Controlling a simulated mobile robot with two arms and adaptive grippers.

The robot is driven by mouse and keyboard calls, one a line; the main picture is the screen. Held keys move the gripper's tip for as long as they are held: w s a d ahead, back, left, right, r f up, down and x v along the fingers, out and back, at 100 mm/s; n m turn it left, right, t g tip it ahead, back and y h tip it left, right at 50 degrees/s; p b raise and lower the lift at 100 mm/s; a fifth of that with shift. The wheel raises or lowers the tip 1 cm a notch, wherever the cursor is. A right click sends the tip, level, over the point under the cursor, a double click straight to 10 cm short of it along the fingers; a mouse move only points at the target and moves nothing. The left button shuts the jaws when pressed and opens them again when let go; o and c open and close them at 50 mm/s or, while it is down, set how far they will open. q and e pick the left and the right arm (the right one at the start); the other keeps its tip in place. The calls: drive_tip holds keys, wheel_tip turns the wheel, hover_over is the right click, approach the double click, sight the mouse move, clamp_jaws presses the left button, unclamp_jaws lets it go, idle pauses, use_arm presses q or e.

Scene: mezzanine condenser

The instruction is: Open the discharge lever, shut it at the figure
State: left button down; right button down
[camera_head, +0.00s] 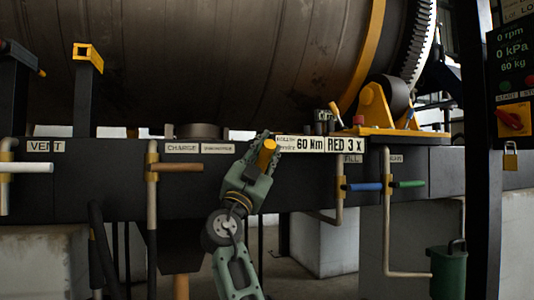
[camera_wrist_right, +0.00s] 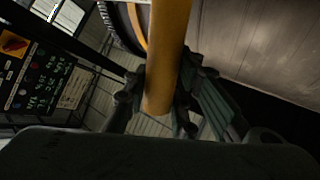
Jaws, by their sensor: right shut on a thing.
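My right gripper (camera_head: 264,150) is raised in front of the dark beam, right of the CHARGE label. It is shut on a yellow bar (camera_head: 267,154), whose rounded end points toward the head camera. In the right wrist view the bar (camera_wrist_right: 168,55) runs up between the fingers (camera_wrist_right: 160,95). I cannot tell whether this bar is the discharge lever; no label I can read says discharge. The display panel (camera_head: 511,50) at the upper right reads 0 rpm, 0 kPa and 60 kg. My left gripper is not in view.
A large drum (camera_head: 230,60) fills the top. The beam (camera_head: 105,190) carries a white handle (camera_head: 28,167) at VENT, a brown handle (camera_head: 175,167) at CHARGE, and blue (camera_head: 362,187) and green (camera_head: 408,184) handles. A green can (camera_head: 448,272) stands lower right.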

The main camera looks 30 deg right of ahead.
drive_tip(key=c, duration=1.5)
unclamp_jaws()
drive_tip(key=shift+o, duration=0.2)
drive_tip(key=v, duration=1.2)
drive_tip(key=shift+a, duration=0.1)
